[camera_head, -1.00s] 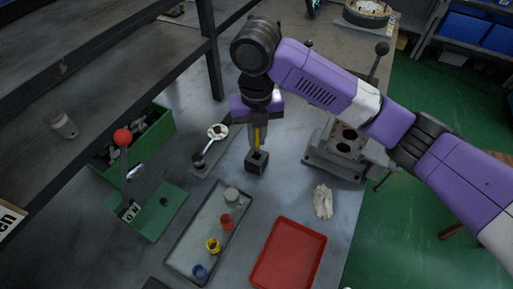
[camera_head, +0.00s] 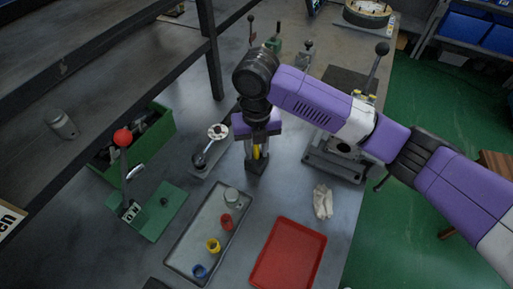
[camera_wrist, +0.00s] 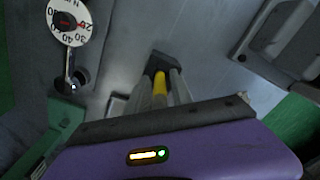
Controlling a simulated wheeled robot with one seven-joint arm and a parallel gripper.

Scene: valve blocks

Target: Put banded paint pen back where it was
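The paint pen (camera_head: 256,152) shows as a yellow upright shaft between the fingers of my gripper (camera_head: 256,157). Its bands cannot be made out. A small dark square holder (camera_head: 257,168) stands on the bench directly beneath. The pen's lower end is at the holder's opening and partly hidden, so I cannot tell how deep it sits. In the wrist view the yellow pen (camera_wrist: 160,86) lies between my two grey fingers (camera_wrist: 163,82), which appear closed on its sides. The dark holder (camera_wrist: 161,61) shows just beyond the fingertips.
A dial gauge stand (camera_head: 208,145) stands close left. A grey tray (camera_head: 184,233) with small coloured cups is in front, beside a red tray (camera_head: 288,254). A green bin (camera_head: 151,139) is left.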

